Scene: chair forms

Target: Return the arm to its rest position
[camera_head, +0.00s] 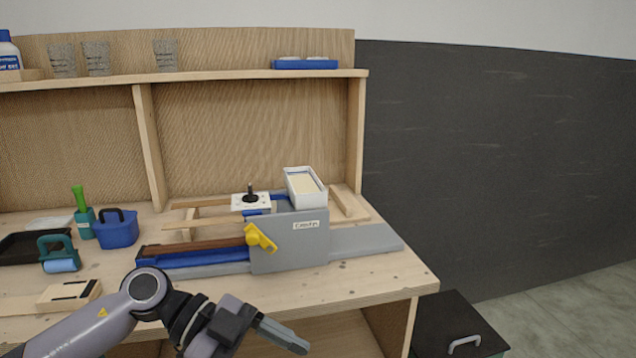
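My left arm comes in from the lower left. Its gripper (286,336) is low in the view, in front of the workbench's front edge and apart from the things on the bench. The fingers are seen from the side and overlap, so I cannot tell whether they are open or shut. No object shows at the fingertips. My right gripper is not in view.
The wooden workbench (370,285) carries a grey and blue jig (290,240) with a yellow knob (260,238), a white box (304,186), a blue bucket (116,230) and a tape dispenser (58,254). A dark cabinet (452,322) stands at lower right.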

